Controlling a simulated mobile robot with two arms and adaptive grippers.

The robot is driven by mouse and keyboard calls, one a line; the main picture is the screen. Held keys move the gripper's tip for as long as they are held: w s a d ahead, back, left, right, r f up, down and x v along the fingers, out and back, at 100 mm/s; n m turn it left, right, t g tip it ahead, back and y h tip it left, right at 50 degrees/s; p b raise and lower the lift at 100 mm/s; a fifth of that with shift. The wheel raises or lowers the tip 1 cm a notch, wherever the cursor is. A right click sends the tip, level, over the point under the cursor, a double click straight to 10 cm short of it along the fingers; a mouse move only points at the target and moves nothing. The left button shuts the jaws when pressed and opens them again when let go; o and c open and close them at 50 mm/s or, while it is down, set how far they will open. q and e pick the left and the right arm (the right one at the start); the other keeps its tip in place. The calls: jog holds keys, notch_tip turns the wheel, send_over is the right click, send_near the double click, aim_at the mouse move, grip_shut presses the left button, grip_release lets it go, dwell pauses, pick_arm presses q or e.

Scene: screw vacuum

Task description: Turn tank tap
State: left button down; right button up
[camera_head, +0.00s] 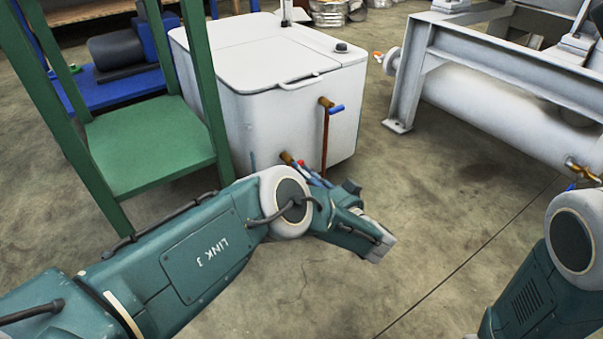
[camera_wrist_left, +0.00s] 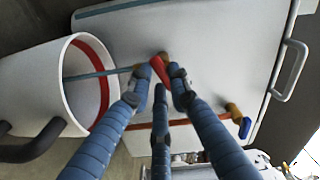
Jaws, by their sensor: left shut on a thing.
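The tank (camera_head: 245,120) is a large white box with a lid, standing left of centre in the head view. A low brass tap (camera_head: 287,158) with a red handle (camera_wrist_left: 159,69) sticks out near its base. My left gripper (camera_head: 312,173) is at this tap, its blue fingers shut on the red handle; in the wrist view the fingertips lie on both sides of it. The fingers partly hide the handle. A higher brass tap (camera_head: 326,102) with a blue handle is on the same face, with a red-brown pipe below it. My right gripper is out of view.
A green metal stand (camera_head: 150,150) is close left of the tank. A grey frame with a white cylinder (camera_head: 485,100) stands at right. In the wrist view, a white open round container (camera_wrist_left: 30,95) with a red inner band is beside the fingers. Floor between is clear.

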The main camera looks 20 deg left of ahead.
pick_arm(q)
jog(key=shift+n, duration=0.7)
jog(key=c, duration=1.6)
grip_release()
jog(key=v, duration=0.7)
jog(key=shift+d, duration=0.15)
jog(key=shift+s, duration=0.15)
jog(key=shift+f, duration=0.1)
